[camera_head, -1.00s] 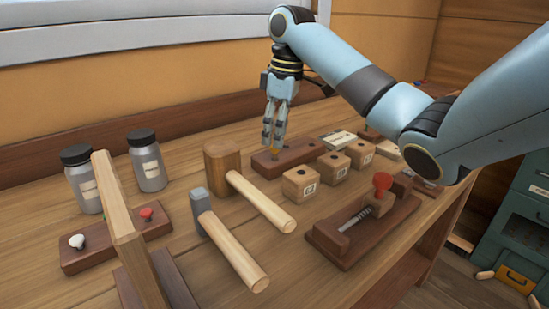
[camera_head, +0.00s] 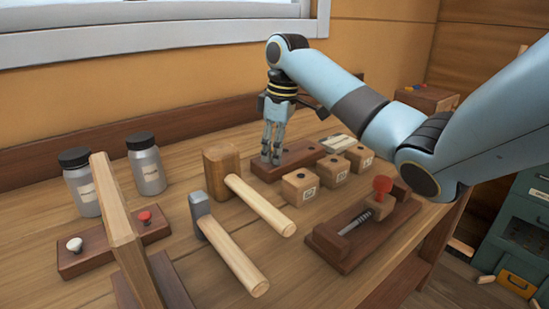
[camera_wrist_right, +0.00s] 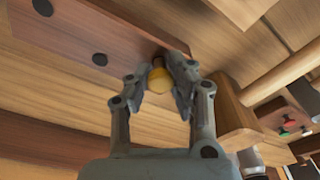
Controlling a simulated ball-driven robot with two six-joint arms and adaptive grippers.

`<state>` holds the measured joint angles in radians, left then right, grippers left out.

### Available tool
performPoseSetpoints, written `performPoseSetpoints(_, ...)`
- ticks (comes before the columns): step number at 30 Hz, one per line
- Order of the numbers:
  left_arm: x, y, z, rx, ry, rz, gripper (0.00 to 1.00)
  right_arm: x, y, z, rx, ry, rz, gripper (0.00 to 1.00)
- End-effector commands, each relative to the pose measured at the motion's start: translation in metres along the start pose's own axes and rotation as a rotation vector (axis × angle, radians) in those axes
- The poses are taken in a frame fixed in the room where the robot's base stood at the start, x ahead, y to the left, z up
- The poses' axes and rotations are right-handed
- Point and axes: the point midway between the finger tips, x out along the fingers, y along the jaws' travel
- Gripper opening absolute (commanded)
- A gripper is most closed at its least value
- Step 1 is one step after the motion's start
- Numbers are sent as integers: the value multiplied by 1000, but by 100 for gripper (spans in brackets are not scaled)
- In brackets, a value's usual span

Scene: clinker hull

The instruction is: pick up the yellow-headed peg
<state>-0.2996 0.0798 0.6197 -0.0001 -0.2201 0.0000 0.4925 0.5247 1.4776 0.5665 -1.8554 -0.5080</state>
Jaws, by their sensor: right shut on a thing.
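The yellow-headed peg shows in the right wrist view as a round yellow head (camera_wrist_right: 159,79) between the two fingers. My right gripper (camera_head: 271,157) is shut on it; the fingers also show in the wrist view (camera_wrist_right: 162,84). In the head view the fingers hide the peg. The gripper points down at the left end of a dark wooden block (camera_head: 299,158) with holes, which also shows in the wrist view (camera_wrist_right: 125,35). My left gripper is not in view.
A wooden mallet (camera_head: 221,162) and a metal-headed hammer (camera_head: 230,256) lie left and in front. Small wooden cubes (camera_head: 300,187) with holes stand to the right. A clamp with a red knob (camera_head: 382,184) is front right. Two jars (camera_head: 146,165) stand left.

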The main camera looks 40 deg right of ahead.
Motion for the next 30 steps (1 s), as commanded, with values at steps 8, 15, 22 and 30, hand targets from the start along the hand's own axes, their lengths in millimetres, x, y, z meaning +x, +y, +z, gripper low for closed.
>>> performPoseSetpoints(8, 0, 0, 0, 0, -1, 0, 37, -2, 0, 0, 0, 0, 1, 7)
performPoseSetpoints(15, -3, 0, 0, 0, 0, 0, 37, -23, 1, -4, 0, 3, 2, 7)
performPoseSetpoints(22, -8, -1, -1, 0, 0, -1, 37, -58, -2, 18, -1, -4, 7, 7)
performPoseSetpoints(30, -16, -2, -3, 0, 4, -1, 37, -102, -14, 74, -2, -6, 9, 7)
